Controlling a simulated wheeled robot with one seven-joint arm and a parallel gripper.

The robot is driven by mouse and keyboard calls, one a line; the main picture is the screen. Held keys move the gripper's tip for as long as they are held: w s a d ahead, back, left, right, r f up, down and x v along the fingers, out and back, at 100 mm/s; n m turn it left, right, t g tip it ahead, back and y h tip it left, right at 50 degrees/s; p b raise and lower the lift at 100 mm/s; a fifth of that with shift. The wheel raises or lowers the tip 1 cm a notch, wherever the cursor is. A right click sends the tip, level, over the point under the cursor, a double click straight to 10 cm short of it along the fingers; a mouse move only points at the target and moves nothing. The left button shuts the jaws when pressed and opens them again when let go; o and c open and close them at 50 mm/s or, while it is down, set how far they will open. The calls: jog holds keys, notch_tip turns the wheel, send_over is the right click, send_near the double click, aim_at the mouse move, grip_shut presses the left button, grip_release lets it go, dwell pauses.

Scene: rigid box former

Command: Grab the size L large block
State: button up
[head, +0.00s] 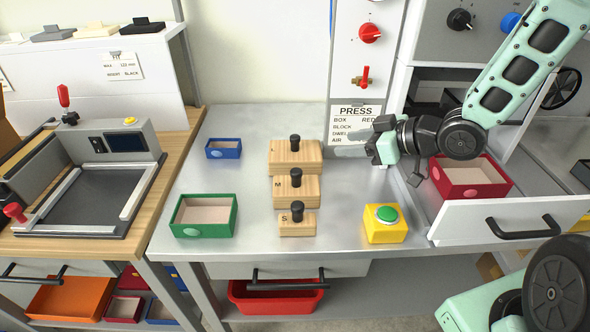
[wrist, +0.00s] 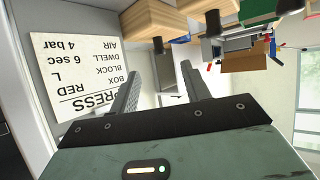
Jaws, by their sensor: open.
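The large wooden block (head: 283,158) is the rearmost of three in a column on the metal table, with a black knob on top. Its letter is not readable in the head view. The block marked M (head: 285,190) and the smaller block marked S (head: 297,229) stand in front of it. My gripper (head: 378,147) is to the right of the large block, apart from it, in front of the press sign. In the wrist view, my gripper's two fingers (wrist: 162,80) are spread with nothing between them. Wooden blocks (wrist: 155,20) show at that view's top edge.
The press sign (wrist: 75,70) reads box red, block L. A blue box (head: 223,154) and green box (head: 203,231) stand left of the blocks. A yellow base with a green button (head: 386,213) is front right. A red box (head: 470,190) sits in the white drawer.

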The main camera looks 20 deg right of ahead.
jog(key=d+y, duration=0.1)
jog(key=d, duration=0.1)
jog(key=t, duration=0.1)
send_near(299, 140)
jog(key=shift+y, duration=0.4)
jog(key=x, duration=0.5)
jog(key=shift+w, duration=0.5)
jog(key=shift+f+p+x, duration=0.2)
jog(key=shift+p+x, duration=0.05)
jog(key=shift+x, duration=1.15)
jog(key=shift+f+p+x, duration=0.2)
jog(key=shift+p+x, duration=0.05)
jog(key=shift+x, duration=1.2)
jog(key=shift+s+r, duration=0.1)
jog(key=shift+s, duration=0.05)
grip_shut()
